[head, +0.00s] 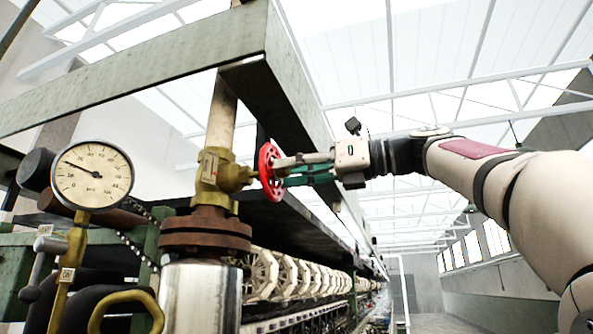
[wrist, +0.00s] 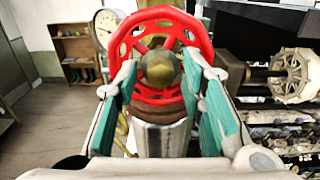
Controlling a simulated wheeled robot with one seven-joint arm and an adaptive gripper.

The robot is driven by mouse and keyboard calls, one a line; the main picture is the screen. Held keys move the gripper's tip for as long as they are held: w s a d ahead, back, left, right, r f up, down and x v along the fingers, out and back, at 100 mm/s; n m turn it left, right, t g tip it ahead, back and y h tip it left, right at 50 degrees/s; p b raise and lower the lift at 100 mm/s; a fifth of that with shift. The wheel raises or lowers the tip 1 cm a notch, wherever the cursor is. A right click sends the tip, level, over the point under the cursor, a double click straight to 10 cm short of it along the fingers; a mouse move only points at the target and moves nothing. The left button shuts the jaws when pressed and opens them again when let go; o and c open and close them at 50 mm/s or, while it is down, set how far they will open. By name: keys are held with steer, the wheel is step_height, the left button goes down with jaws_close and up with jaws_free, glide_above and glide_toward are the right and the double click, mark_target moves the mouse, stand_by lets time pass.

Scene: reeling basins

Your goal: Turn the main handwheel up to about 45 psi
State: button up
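The main handwheel (head: 269,171) is a red spoked wheel on a brass valve (head: 212,172). In the wrist view the handwheel (wrist: 160,14) faces me, with its round brass hub (wrist: 160,69) in the middle. My gripper (head: 280,170) is at the wheel's face. Its two teal-padded fingers (wrist: 160,72) are spread, one on each side of the hub; I cannot tell whether they touch hub or spokes. The round pressure gauge (head: 92,190) is on the left. Its dark needle points left and slightly up, at the low side of the scale; the small numbers are hard to read.
A grey-green beam (head: 140,70) runs above the valve. A rusty flange (head: 205,235) and a steel cylinder (head: 200,295) stand below it. A row of pale reels (head: 290,275) stretches behind. A wooden shelf (wrist: 78,50) stands across the open floor.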

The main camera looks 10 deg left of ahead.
jaws_close()
steer(key=n+b, duration=0.1)
steer(key=n, duration=0.2)
steer(key=shift+n, duration=0.4)
steer(key=n, duration=0.4)
steer(key=shift+b, duration=0.4)
steer(key=n, duration=0.4)
steer(key=shift+w+b, duration=0.1)
steer(key=shift+b, duration=0.3)
steer(key=n, duration=0.4)
steer(key=shift+b, duration=0.3)
steer(key=n+b, duration=0.1)
steer(key=n, duration=1.2)
steer(key=shift+o, duration=0.8)
jaws_free()
